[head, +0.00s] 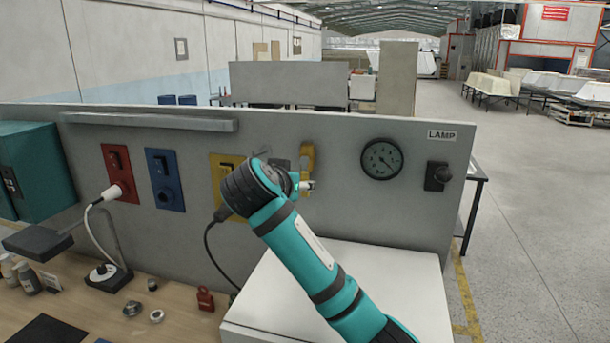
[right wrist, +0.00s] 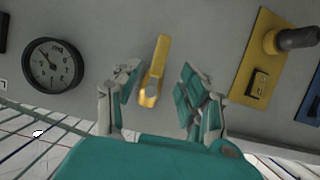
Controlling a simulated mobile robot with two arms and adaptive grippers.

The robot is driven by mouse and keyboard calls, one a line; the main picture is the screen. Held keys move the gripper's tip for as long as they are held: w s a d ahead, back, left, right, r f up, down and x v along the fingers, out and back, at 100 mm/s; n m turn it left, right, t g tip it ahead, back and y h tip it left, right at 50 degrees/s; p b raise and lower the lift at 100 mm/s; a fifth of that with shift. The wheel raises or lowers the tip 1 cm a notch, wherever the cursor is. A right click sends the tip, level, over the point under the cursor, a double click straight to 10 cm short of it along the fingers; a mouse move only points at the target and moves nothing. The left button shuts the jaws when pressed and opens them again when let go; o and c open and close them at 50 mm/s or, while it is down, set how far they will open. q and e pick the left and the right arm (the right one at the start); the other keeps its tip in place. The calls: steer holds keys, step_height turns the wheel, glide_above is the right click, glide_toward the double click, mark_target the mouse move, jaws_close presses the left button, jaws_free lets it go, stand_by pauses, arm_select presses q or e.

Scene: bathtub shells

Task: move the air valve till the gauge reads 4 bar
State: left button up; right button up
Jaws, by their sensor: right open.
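The air valve's yellow handle (head: 308,158) is on the grey panel, left of the round pressure gauge (head: 381,159). My right arm comes in from the lower right, and its wrist hides part of the valve area. My right gripper (head: 305,186) shows only in part there, close to the handle. In the right wrist view my right gripper (right wrist: 160,76) is open, with the yellow handle (right wrist: 156,68) between its two fingers, apart from both. The dark gauge (right wrist: 53,65) is at the left there; its reading is too small to tell. My left gripper is not in view.
Red (head: 119,173) and blue (head: 165,180) switch plates are left of the valve, with a yellow plate (head: 222,172) partly behind my arm. A black lamp knob (head: 437,176) is at the right. A white box (head: 270,300) stands below; small parts lie on the bench.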

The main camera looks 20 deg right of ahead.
mark_target(305, 197)
steer(key=p+x, duration=0.3)
steer(key=x, duration=0.5)
steer(key=shift+w+d, duration=0.1)
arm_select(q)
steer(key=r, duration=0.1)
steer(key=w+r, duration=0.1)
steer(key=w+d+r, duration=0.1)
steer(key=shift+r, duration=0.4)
arm_select(e)
jaws_close()
